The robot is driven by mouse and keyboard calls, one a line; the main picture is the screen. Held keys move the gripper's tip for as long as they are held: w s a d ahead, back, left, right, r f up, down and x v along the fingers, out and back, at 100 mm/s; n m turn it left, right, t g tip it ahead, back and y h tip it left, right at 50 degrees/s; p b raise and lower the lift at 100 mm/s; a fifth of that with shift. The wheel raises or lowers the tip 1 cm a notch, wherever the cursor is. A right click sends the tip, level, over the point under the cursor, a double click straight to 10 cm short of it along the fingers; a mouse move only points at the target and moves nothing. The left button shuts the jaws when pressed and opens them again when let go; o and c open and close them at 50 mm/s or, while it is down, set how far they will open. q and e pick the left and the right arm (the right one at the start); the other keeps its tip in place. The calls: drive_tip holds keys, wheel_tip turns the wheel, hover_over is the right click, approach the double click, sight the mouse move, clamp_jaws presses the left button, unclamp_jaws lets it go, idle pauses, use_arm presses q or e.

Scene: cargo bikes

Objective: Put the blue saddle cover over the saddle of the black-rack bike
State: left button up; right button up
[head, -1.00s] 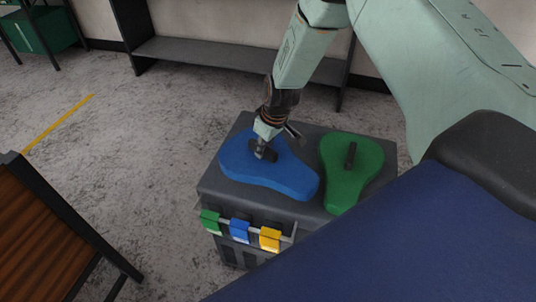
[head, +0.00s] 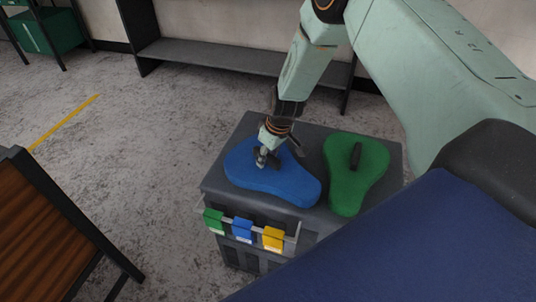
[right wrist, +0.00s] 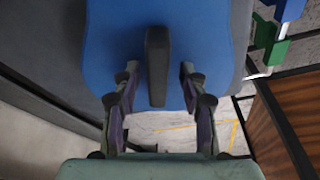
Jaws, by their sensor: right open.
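The blue saddle cover (head: 293,184) lies flat on top of a dark grey box. A black upright grip tab stands on it and shows in the right wrist view (right wrist: 157,50). My right gripper (head: 266,158) is low over the cover, at the tab. In the right wrist view my right gripper (right wrist: 158,72) is open, one finger on each side of the tab, with gaps visible. The blue cover (right wrist: 105,45) fills the upper middle there. No bike saddle or black rack is recognisable. My left gripper is out of view.
A green saddle cover (head: 345,190) with a black tab lies right of the blue one on the grey box (head: 228,199). Green, blue and yellow tags hang on its front rail. A brown slatted surface (head: 40,230) stands left; a shelf (head: 215,55) stands behind.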

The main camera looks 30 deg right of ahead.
sight(276, 160)
drive_tip(key=shift+w, duration=0.1)
drive_tip(key=shift+d, duration=0.1)
drive_tip(key=a+p+v, duration=0.1)
drive_tip(key=p+v, duration=0.5)
drive_tip(key=v, duration=0.6)
drive_tip(key=s+a+f+m, duration=0.1)
drive_tip(key=s+a+f, duration=0.15)
drive_tip(key=s, duration=0.25)
drive_tip(key=s+a+f+g, duration=0.1)
drive_tip(key=s+f, duration=0.2)
drive_tip(key=s, duration=0.1)
drive_tip(key=s+a+f+m, duration=0.1)
drive_tip(key=s+a+f, duration=0.15)
drive_tip(key=s, duration=0.25)
drive_tip(key=s+a+f+m, duration=0.1)
drive_tip(key=s, duration=0.9)
drive_tip(key=s+a+f+m+g, duration=0.1)
drive_tip(key=s, duration=0.9)
drive_tip(key=shift+a+g+h, duration=0.25)
drive_tip(key=shift+g+h, duration=0.05)
drive_tip(key=shift+h, duration=0.1)
